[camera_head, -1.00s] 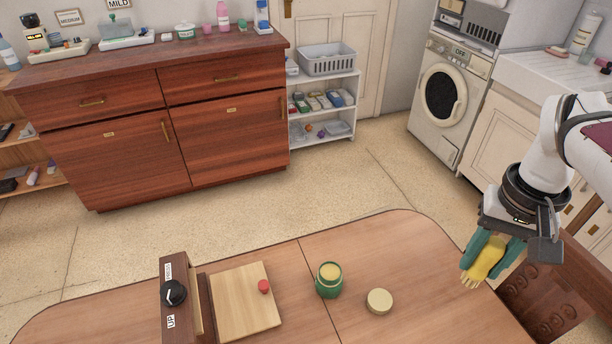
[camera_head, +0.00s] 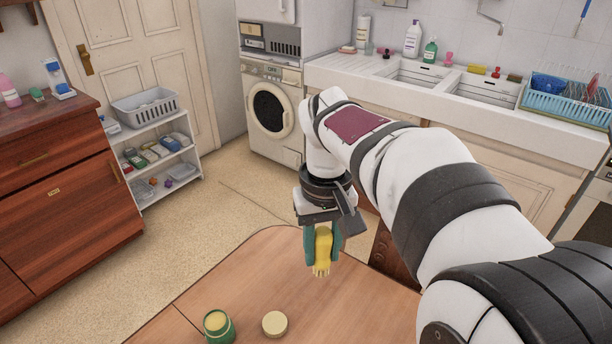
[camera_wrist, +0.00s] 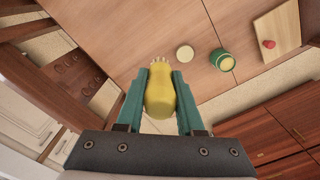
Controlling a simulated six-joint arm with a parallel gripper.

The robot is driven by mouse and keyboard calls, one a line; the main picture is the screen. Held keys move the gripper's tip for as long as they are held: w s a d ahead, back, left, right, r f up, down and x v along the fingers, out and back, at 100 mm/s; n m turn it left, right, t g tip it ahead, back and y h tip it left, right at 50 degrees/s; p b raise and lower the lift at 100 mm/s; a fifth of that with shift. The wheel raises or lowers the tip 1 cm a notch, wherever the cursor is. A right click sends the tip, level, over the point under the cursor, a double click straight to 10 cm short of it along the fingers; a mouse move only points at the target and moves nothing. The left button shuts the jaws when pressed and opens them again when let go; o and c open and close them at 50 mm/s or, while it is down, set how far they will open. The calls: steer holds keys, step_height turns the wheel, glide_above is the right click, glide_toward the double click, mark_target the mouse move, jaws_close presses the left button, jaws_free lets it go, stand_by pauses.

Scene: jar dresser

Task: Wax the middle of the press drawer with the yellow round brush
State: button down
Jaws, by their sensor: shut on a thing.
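My gripper (camera_head: 322,246) has green fingers and is shut on a yellow brush (camera_head: 322,250) with pale bristles pointing down. It holds the brush above the far right edge of the wooden table (camera_head: 270,260). In the wrist view the brush (camera_wrist: 160,95) sits between the two fingers. An open green jar (camera_head: 218,328) with yellow contents stands on the table, with its pale round lid (camera_head: 275,323) beside it. In the wrist view a board with a red knob (camera_wrist: 278,38) lies on the table past the jar. I cannot tell which drawer is the press drawer.
A reddish-brown dresser (camera_head: 60,205) stands at the left, with a white shelf (camera_head: 150,165) beside it. A washing machine (camera_head: 270,112) and a sink counter (camera_head: 400,88) with bottles and brushes stand at the back. The table between jar and gripper is clear.

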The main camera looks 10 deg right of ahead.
steer(key=s+a+f+n, duration=0.3)
steer(key=a+n, duration=0.2)
steer(key=a, duration=0.5)
steer(key=s+a+f+n, duration=0.2)
steer(key=a+f+n, duration=0.15)
steer(key=a, duration=0.65)
steer(key=s+a+f+n, duration=0.3)
steer(key=a+n, duration=0.2)
steer(key=a, duration=0.4)
steer(key=s+a+f+n, duration=0.3)
steer(key=s+a+f, duration=0.3)
steer(key=f, duration=0.1)
steer(key=shift+s+a+n, duration=0.1)
steer(key=shift+n, duration=0.15)
